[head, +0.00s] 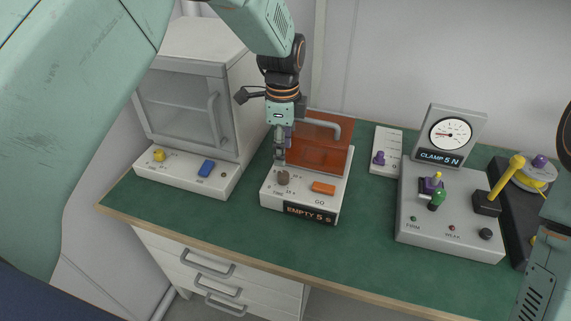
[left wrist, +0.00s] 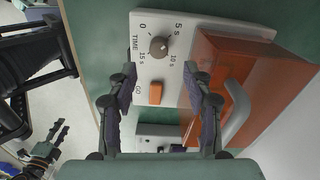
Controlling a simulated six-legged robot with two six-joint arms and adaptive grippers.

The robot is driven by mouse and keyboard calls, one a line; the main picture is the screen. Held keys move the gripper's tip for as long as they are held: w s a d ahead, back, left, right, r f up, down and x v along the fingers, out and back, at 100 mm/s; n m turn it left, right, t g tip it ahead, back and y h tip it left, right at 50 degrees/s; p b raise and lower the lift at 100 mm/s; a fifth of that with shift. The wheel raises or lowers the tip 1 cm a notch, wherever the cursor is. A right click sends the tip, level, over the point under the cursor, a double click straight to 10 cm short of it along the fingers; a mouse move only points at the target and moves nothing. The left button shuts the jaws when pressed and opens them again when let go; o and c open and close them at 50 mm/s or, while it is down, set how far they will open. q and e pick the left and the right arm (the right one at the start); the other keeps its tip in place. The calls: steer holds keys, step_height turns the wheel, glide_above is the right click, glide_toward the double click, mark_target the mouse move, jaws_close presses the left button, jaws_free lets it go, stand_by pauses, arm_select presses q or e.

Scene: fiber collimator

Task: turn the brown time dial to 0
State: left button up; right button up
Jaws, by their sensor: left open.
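The brown time dial (head: 283,178) is a small round knob on the front panel of a white box with an orange cover. It also shows in the left wrist view (left wrist: 158,47), ringed by the marks 0, 5 s, 10 s and 15 s. The box's display (head: 309,215) reads EMPTY 5 s. My left gripper (head: 279,158) points down just above the dial. In the left wrist view its two fingers (left wrist: 160,82) are apart with nothing between them, and the dial lies beyond the tips. A gripper, seemingly my right (left wrist: 58,133), shows small at the lower left there.
An orange GO button (head: 324,188) sits beside the dial. The orange cover (head: 322,145) with a grey handle stands behind it. A white cabinet (head: 190,90) is at the left, and a clamp unit (head: 450,235) with a gauge is at the right. Green bench surface (head: 250,235) is free in front.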

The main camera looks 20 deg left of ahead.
mark_target(283, 174)
arm_select(q)
steer(key=shift+w+d, duration=0.15)
steer(key=shift+w, duration=0.05)
steer(key=shift+f, duration=0.3)
steer(key=f, duration=0.1)
steer(key=s+f, duration=0.1)
steer(key=f, duration=0.1)
steer(key=shift+s+a+f, duration=0.1)
steer(key=shift+s+a, duration=0.05)
steer(key=shift+a, duration=0.1)
steer(key=f, duration=0.2)
steer(key=w+f, duration=0.1)
steer(key=f, duration=0.1)
steer(key=shift+d, duration=0.25)
steer(key=shift+s+a+r, duration=0.2)
steer(key=shift+s+r, duration=0.05)
steer(key=shift+s, duration=0.15)
steer(key=shift+w+d+f, duration=0.15)
steer(key=shift+w+f, duration=0.05)
steer(key=shift+w, duration=0.15)
steer(key=c, duration=0.6)
steer(key=shift+s+r, duration=0.15)
steer(key=shift+c, duration=1.2)
jaws_close()
